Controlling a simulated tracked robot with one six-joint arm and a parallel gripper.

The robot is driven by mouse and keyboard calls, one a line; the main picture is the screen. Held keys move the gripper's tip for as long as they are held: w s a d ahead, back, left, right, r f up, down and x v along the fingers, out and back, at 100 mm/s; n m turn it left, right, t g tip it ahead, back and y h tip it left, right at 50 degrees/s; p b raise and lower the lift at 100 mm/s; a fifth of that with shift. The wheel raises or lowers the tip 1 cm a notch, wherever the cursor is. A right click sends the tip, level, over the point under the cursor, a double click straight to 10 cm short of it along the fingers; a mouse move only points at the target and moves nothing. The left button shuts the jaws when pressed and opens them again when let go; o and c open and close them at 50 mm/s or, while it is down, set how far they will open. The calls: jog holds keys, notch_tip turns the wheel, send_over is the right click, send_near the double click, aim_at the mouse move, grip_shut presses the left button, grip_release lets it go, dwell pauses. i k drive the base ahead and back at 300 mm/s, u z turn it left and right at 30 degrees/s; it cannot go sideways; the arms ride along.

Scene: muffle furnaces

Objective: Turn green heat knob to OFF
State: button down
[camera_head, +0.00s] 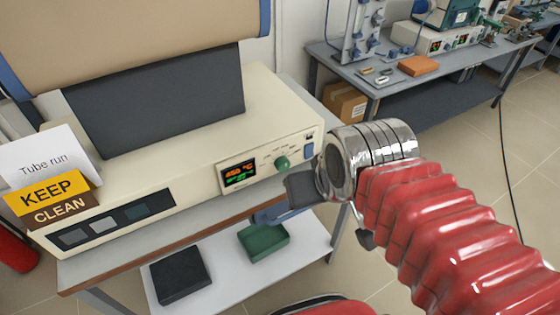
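The green heat knob (282,162) is on the front panel of the cream furnace (205,177), to the right of a lit display (239,173) with orange and green figures. The pointer and the small panel lettering are too small to read. My gripper (284,202) is just below and to the right of the knob, in front of the panel, and appears apart from it. Its dark and bluish finger parts overlap in this view, so its opening is unclear. I see nothing held in it.
A blue switch (308,149) sits right of the knob. A card sign (45,165) stands at the furnace's left end. A green tray (263,241) and a black box (180,274) lie on the lower shelf. Another bench (425,75) with equipment is behind.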

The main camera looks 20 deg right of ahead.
aim_at(282, 163)
jog(key=u, duration=0.15)
jog(key=k, duration=0.5)
jog(key=u, duration=0.6)
jog(key=k, duration=0.8)
jog(key=u, duration=0.35)
jog(key=i, duration=0.8)
jog(key=u, duration=0.4)
